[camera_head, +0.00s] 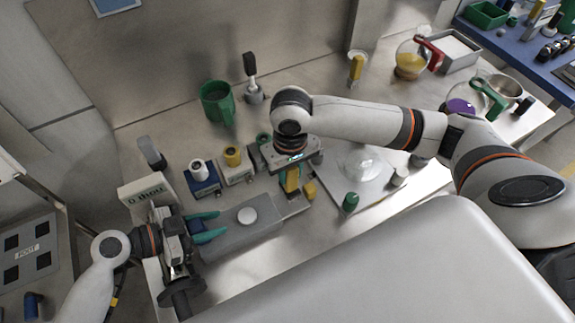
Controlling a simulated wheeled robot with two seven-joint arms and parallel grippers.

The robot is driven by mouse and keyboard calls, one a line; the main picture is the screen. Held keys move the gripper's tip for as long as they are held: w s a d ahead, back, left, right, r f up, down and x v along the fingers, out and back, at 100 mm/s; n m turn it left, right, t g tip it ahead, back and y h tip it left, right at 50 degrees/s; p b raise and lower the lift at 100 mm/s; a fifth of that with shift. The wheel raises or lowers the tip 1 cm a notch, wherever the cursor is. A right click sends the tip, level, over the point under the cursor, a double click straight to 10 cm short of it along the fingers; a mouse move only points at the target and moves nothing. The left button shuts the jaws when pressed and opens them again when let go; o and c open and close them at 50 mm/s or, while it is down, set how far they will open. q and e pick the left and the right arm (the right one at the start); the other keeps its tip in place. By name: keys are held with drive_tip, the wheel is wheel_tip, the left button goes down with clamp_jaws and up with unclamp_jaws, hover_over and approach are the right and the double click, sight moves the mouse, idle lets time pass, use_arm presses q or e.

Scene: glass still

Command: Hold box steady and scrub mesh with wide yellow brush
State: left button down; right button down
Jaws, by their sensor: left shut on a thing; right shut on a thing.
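A grey box (258,228) with a round white piece on top lies at the front of the steel bench. My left gripper (218,226) has its teal fingers at the box's left end and is shut on it. My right gripper (291,187) points down just behind the box's right end. It is shut on a yellow brush (293,178), which is mostly hidden by the fingers and wrist. I cannot make out the mesh, nor tell whether the brush touches anything.
Behind the box stand a blue-based device (203,184) and a yellow-topped one (236,172). A green mug (217,102) is near the back wall. Right of my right gripper are a small yellow piece (309,190), a green-capped bottle (350,202) and clear glassware (362,163).

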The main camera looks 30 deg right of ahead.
use_arm(q)
drive_tip(key=shift+f, duration=0.1)
use_arm(e)
drive_tip(key=shift+r, duration=0.15)
drive_tip(key=shift+r, duration=0.7)
drive_tip(key=shift+r, duration=0.1)
drive_tip(key=shift+r, duration=2.45)
use_arm(q)
drive_tip(key=c, duration=1)
unclamp_jaws()
drive_tip(key=shift+w, duration=0.1)
drive_tip(key=shift+o, duration=0.2)
